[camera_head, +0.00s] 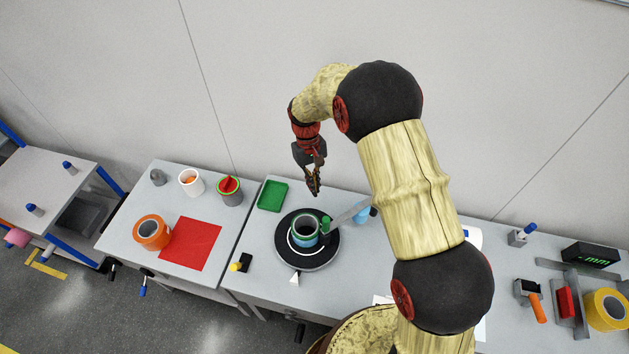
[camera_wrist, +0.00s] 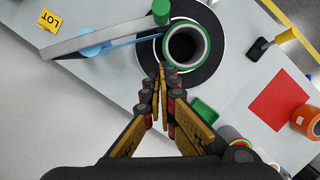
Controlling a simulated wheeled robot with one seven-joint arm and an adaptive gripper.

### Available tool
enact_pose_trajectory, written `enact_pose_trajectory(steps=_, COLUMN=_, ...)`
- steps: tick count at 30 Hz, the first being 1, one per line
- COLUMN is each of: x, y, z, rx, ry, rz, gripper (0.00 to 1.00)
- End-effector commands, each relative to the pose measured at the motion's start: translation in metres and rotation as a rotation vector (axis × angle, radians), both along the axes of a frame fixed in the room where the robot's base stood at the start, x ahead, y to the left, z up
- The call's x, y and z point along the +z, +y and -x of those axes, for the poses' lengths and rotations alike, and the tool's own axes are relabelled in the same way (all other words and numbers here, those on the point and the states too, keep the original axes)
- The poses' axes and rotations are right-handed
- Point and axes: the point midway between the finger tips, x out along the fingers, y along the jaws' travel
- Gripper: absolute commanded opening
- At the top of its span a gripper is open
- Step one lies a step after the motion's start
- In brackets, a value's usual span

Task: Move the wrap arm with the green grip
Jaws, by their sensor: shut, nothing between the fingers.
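The wrap arm (camera_head: 350,212) is a flat grey bar reaching in from the right over a black round turntable (camera_head: 323,258). Its green grip (camera_head: 326,221) stands at the bar's end, beside a dark roll (camera_head: 304,230) with a pale green rim on the turntable. In the wrist view the bar (camera_wrist: 95,40) runs across the upper left and the green grip (camera_wrist: 161,12) is at the top edge, partly cut off. My gripper (camera_head: 314,190) is shut and empty, pointing down above the bench, behind the turntable and apart from the grip. Its fingertips (camera_wrist: 164,78) show below the roll in the wrist view.
A green tray (camera_head: 272,195) lies left of my gripper. A black block with a yellow knob (camera_head: 236,266) stands left of the turntable. The left table holds a red mat (camera_head: 190,243), an orange tape roll (camera_head: 151,233) and cups. A blue round thing (camera_wrist: 90,48) is under the bar.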

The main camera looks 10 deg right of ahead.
Motion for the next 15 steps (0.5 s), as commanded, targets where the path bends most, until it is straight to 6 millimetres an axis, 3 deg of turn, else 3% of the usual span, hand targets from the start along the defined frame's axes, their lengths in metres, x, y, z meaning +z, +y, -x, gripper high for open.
enact_pose_trajectory(steps=8, x=-0.054, y=-0.004, z=0.014, rx=0.000, ry=0.002, rz=0.001, gripper=0.00)
enact_pose_trajectory(steps=15, x=-0.053, y=-0.013, z=0.042, rx=0.000, ry=-0.002, rz=-0.001, gripper=0.00)
